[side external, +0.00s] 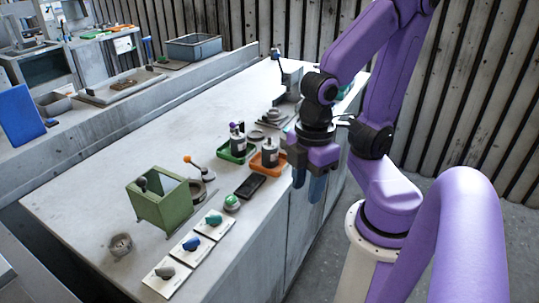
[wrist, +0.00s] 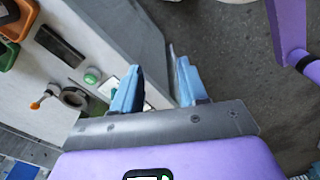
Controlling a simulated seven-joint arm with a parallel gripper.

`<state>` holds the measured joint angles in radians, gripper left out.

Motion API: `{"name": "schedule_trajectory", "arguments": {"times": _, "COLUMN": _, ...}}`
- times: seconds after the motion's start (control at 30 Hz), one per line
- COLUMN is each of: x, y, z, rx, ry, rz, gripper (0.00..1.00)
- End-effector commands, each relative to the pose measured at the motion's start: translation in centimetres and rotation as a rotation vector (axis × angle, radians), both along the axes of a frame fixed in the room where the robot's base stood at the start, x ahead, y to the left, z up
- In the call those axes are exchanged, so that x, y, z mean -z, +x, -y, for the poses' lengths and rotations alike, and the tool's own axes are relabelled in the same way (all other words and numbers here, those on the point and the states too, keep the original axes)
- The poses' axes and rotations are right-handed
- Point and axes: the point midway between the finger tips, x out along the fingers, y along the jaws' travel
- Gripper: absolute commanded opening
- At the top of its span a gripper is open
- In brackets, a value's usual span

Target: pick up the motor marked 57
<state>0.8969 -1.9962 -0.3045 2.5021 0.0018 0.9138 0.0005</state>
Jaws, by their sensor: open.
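Two upright cylindrical motors with pale labels stand on the bench in the side view. One motor (side external: 237,142) is in a green tray (side external: 225,154), the other motor (side external: 269,153) is in an orange tray (side external: 257,166). The label numbers are too small to read, so I cannot tell which is marked 57. My gripper (side external: 309,184) is open and empty, with blue fingers pointing down, right of the orange tray near the bench's front edge. In the wrist view, my gripper (wrist: 157,63) shows empty fingers over the bench edge and floor.
A dark flat device (side external: 250,187), a green button (side external: 232,202) and an orange-knobbed lever (side external: 198,168) stand near the trays. A green bin (side external: 160,207) and several cards with coloured knobs lie further left. Grey stacked parts (side external: 272,118) are behind. The bench's back middle is clear.

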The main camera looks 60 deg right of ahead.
Motion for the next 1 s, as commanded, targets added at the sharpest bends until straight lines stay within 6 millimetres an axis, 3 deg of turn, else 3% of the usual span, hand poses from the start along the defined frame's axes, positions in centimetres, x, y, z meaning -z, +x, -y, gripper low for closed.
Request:
{"name": "schedule_trajectory", "arguments": {"times": 0.03, "x": 0.0, "y": 0.0, "z": 0.0, "rx": 0.000, "ry": 0.000, "rz": 0.000, "gripper": 0.56}}
{"name": "schedule_trajectory", "arguments": {"times": 0.13, "x": 0.0, "y": 0.0, "z": 0.0, "rx": 0.000, "ry": 0.000, "rz": 0.000, "gripper": 0.86}}
{"name": "schedule_trajectory", "arguments": {"times": 0.43, "x": 0.0, "y": 0.1, "z": 0.0, "rx": 0.009, "ry": 0.000, "rz": 0.000, "gripper": 0.86}}
{"name": "schedule_trajectory", "arguments": {"times": 0.57, "x": -0.3, "y": 1.3, "z": 0.0, "rx": 0.104, "ry": -0.001, "rz": -0.002, "gripper": 0.86}}
{"name": "schedule_trajectory", "arguments": {"times": 0.77, "x": -1.0, "y": 5.7, "z": 0.9, "rx": 0.456, "ry": -0.002, "rz": -0.007, "gripper": 0.86}}
{"name": "schedule_trajectory", "arguments": {"times": 1.0, "x": -2.0, "y": 11.2, "z": 3.6, "rx": 0.935, "ry": -0.003, "rz": -0.015, "gripper": 0.86}}
